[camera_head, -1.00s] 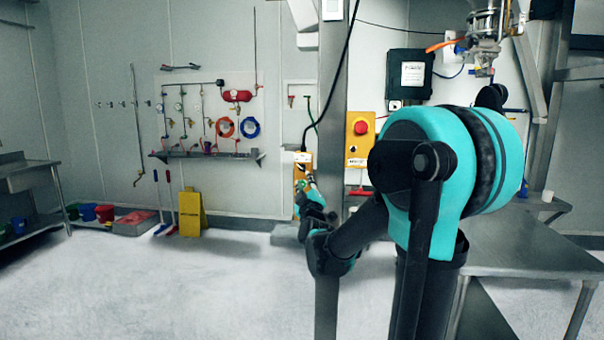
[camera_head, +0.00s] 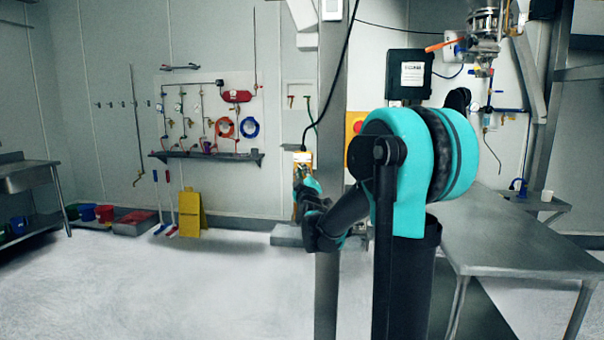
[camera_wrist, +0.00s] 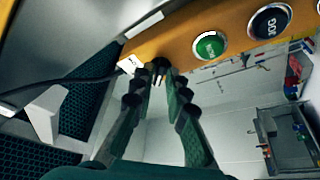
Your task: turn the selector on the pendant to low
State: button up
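The pendant (camera_head: 303,157) is a yellow-orange box hanging on a black cable, left of the steel post in the head view. In the wrist view the pendant (camera_wrist: 178,42) crosses the top, tilted, with a green button (camera_wrist: 209,45) and a dark button marked JOG (camera_wrist: 269,21). My gripper (camera_wrist: 160,76) reaches up to its lower edge. The fingertips are close together at a small black part there. I cannot tell whether that part is the selector or whether the fingers are closed on it. No selector markings are readable. In the head view my gripper is small, just below the pendant.
A steel post (camera_head: 328,110) stands beside the pendant. A steel table (camera_head: 520,245) is at right. A yellow box with a red button (camera_head: 357,126) is mostly hidden behind my arm. The pendant cable (camera_head: 345,50) hangs from above.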

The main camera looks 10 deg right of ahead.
grip_shut()
jog(key=shift+m, duration=0.4)
jog(key=shift+w+a+m+g+h, duration=0.15)
jog(key=shift+m+g+h, duration=0.5)
jog(key=shift+m+h, duration=2.35)
jog(key=shift+a+m+g+h, duration=0.25)
jog(key=shift+m+g+h, duration=0.45)
jog(key=shift+m, duration=4.45)
jog(key=shift+w+a+m+g+h, duration=0.15)
jog(key=shift+m+g+h, duration=0.4)
jog(key=shift+m+h, duration=2.5)
jog(key=shift+s+m+y, duration=0.1)
jog(key=shift+m+y, duration=1.05)
jog(key=shift+m, duration=0.05)
jog(key=o, duration=0.6)
grip_release()
jog(key=shift+c, duration=0.2)
